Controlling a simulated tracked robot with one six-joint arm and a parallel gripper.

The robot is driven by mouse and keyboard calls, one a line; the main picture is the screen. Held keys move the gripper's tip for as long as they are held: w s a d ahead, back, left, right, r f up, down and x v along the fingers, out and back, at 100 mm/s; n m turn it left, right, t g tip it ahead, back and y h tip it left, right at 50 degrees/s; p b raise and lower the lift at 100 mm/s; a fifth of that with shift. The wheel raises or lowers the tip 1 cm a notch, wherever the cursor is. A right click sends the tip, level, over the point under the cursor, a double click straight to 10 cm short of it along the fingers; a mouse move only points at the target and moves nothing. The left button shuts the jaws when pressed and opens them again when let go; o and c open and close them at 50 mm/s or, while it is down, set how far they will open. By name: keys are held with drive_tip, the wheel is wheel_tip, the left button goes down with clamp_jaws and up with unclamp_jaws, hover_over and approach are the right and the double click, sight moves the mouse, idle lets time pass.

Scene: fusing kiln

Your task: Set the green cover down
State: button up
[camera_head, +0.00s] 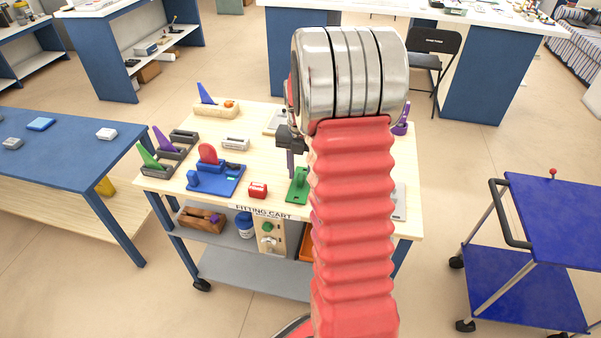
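A green piece (298,187), which may be the green cover, is just left of my arm over the front middle of the fitting cart's pale top. My arm hides its right side. I cannot tell whether it rests on the top. My gripper (291,163) is dark and partly hidden behind my arm, just above the green piece in the picture. I cannot see whether its fingers are open or touch anything. A second green piece, a wedge (148,159), stands in a grey holder at the cart's left edge.
The cart top (273,192) also holds a blue base with a red part (209,155), a small red block (258,190), a grey block (235,143) and a wooden block (216,108). A blue table (75,150) stands left, a blue trolley (555,215) right.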

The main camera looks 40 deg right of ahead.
sight(299, 177)
wheel_tip(299, 177, up, 12)
drive_tip(key=shift+f, duration=0.2)
idle(0.6)
drive_tip(key=s+a+r+m+t, duration=0.1)
drive_tip(key=s+a+r+m, duration=0.25)
drive_tip(key=a+m, duration=0.4)
drive_tip(key=s+a+r+m+t, duration=0.25)
drive_tip(key=a+r+m, duration=0.25)
drive_tip(key=a, duration=0.5)
drive_tip(key=s+a+f+m+t, duration=0.2)
drive_tip(key=s+a+m, duration=0.9)
drive_tip(key=s+m, duration=0.1)
drive_tip(key=shift+s+a+m, duration=0.15)
drive_tip(key=shift+a+m, duration=0.2)
drive_tip(key=shift+m, duration=0.1)
